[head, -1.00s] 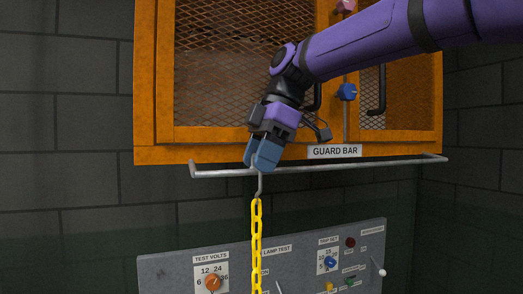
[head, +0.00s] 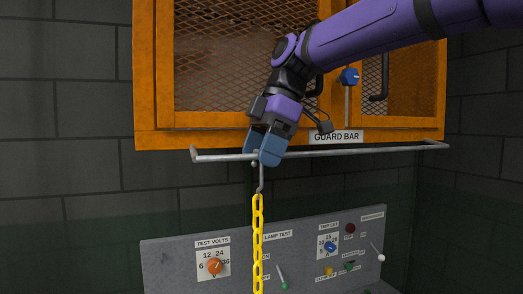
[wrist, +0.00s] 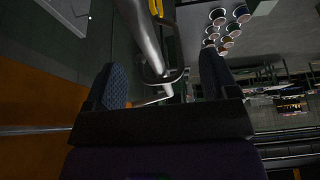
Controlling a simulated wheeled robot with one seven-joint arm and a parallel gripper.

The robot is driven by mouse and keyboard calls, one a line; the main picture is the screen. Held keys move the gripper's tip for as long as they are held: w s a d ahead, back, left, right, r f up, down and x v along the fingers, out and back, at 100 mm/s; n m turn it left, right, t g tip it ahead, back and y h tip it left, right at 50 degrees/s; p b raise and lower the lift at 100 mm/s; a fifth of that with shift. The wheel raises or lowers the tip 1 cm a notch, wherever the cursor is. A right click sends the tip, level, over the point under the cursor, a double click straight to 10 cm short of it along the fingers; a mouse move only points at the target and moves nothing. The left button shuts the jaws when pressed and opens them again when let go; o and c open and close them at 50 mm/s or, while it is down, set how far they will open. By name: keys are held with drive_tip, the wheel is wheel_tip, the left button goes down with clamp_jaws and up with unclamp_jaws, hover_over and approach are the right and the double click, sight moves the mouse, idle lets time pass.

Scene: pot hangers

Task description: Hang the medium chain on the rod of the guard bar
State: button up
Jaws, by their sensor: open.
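The guard bar's grey rod (head: 350,151) runs across below the orange cabinet, under the GUARD BAR label. The yellow chain (head: 258,245) hangs straight down from a grey metal hook (head: 261,180) at the left part of the rod. The hook appears to be over the rod; my fingers partly hide its top. My gripper (head: 266,148) is at the rod, right above the chain, with its blue fingers open. In the wrist view, my fingers stand apart on both sides of the rod (wrist: 142,35) and the hook (wrist: 165,76). Yellow chain (wrist: 160,10) shows at the top edge.
The orange cabinet (head: 190,135) with mesh doors is close behind my arm. A grey control panel (head: 170,270) with knobs and switches stands below, behind the chain. The rod is bare to the right of my gripper. Several round coloured items (wrist: 222,30) show in the wrist view.

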wheel_tip(320, 180, up, 3)
drive_tip(key=shift+r, duration=0.2)
drive_tip(key=s+d+r, duration=0.1)
drive_tip(key=s+d, duration=0.1)
drive_tip(key=s, duration=0.6)
drive_tip(key=s+d+r, duration=0.1)
drive_tip(key=s+d, duration=0.2)
drive_tip(key=s, duration=0.4)
drive_tip(key=s+d+f+m+t+h, duration=0.1)
drive_tip(key=d+f+m+t+h, duration=0.1)
drive_tip(key=d+f+m, duration=0.8)
drive_tip(key=s+d+f+m+t+h, duration=0.2)
drive_tip(key=d+f+m+t, duration=0.2)
drive_tip(key=d+f+m, duration=0.7)
